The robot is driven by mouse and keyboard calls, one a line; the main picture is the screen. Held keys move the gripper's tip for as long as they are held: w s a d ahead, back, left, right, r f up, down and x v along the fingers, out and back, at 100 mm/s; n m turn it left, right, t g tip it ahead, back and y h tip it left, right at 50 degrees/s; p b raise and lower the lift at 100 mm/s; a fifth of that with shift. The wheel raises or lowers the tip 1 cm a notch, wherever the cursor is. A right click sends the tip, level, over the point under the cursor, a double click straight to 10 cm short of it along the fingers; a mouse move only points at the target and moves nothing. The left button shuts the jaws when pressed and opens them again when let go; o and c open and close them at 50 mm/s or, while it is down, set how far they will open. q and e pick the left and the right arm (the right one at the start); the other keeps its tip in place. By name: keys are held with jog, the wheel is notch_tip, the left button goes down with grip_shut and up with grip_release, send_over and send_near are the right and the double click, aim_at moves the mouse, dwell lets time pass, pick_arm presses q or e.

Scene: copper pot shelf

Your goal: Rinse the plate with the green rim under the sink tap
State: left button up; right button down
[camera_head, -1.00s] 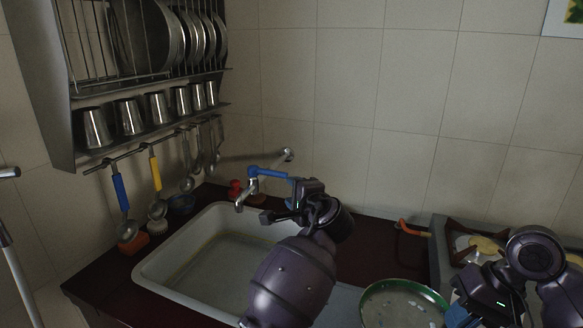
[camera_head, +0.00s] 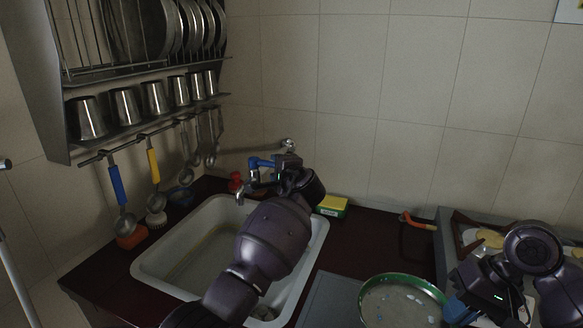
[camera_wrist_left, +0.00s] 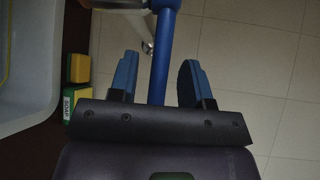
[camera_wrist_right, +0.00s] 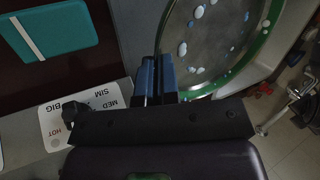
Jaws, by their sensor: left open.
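The green-rimmed plate (camera_head: 402,302) is over the counter right of the sink, with pale blotches on its face. My right gripper (camera_head: 458,308) is at its right edge; in the right wrist view its fingers (camera_wrist_right: 157,78) are close together on the rim of the plate (camera_wrist_right: 215,45). The tap (camera_head: 243,192) with a blue lever (camera_head: 262,162) reaches over the sink (camera_head: 150,268). My left gripper (camera_head: 287,163) is at the lever. In the left wrist view the blue lever (camera_wrist_left: 166,40) runs between its open fingers (camera_wrist_left: 155,80). I see no water stream.
A yellow and green sponge (camera_wrist_left: 79,68) and a soap box (camera_wrist_left: 72,106) are behind the sink's right side. A stove (camera_head: 450,240) with an orange-handled item (camera_head: 418,222) beside it is at right. A dish rack (camera_head: 80,135) with hanging ladles is at left.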

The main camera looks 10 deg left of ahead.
pick_arm(q)
jog(key=shift+x, duration=0.95)
grip_shut()
